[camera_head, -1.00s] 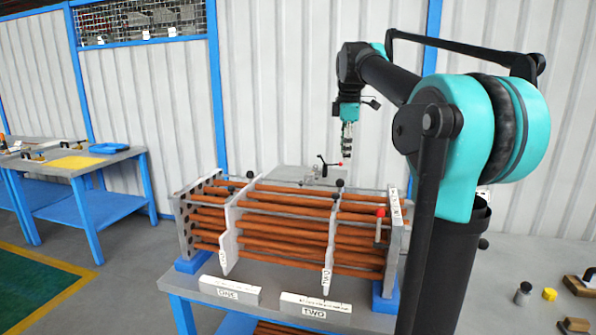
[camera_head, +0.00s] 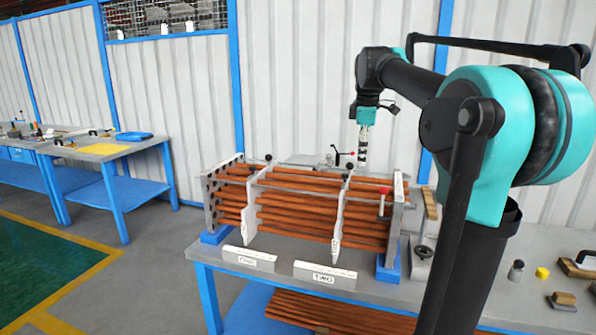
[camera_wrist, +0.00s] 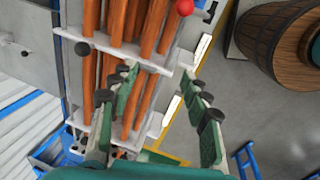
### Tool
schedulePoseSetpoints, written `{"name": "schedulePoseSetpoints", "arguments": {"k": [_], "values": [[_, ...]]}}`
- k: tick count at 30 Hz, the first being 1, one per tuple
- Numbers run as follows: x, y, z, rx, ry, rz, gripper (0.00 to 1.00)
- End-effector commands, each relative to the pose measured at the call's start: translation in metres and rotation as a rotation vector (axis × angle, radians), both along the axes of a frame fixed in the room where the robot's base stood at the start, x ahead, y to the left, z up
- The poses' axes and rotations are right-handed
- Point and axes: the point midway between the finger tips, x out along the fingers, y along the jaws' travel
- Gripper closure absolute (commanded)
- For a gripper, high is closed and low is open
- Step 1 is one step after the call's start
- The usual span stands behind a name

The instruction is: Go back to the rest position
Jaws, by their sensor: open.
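My gripper (camera_head: 363,158) hangs from the raised arm, pointing down, above and behind the tube bundle's right half. In the wrist view my gripper (camera_wrist: 160,105) has its two green fingers spread apart with nothing held between them. The tube bundle (camera_head: 300,215), orange-brown tubes set through white plates, lies on the table, and its tubes also show in the wrist view (camera_wrist: 135,50) below the fingers.
The grey worktable (camera_head: 455,290) has blue legs. White labels ONE (camera_head: 249,258) and TWO (camera_head: 325,275) stand at its front edge. Small blocks and knobs (camera_head: 542,273) lie at the right. Another bench (camera_head: 100,150) stands left.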

Motion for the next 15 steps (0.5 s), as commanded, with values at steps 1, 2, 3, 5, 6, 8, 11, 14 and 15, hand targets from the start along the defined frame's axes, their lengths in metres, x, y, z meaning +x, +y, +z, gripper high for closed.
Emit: {"name": "schedulePoseSetpoints", "arguments": {"k": [1,2,3,5,6,8,11,14,15], "values": [[-0.002,0.0,-0.007,0.005,-0.003,-0.019,0.53],[-0.003,0.0,-0.011,0.008,-0.005,-0.035,0.53],[-0.005,0.0,-0.017,0.013,-0.009,-0.055,0.53],[-0.008,0.0,-0.028,0.022,-0.014,-0.093,0.53],[-0.011,0.0,-0.036,0.029,-0.019,-0.12,0.53],[-0.016,0.0,-0.049,0.04,-0.025,-0.166,0.53],[-0.026,0.0,-0.075,0.062,-0.037,-0.253,0.53],[-0.042,-0.001,-0.108,0.092,-0.052,-0.365,0.53],[-0.051,-0.001,-0.125,0.107,-0.06,-0.42,0.53]]}}
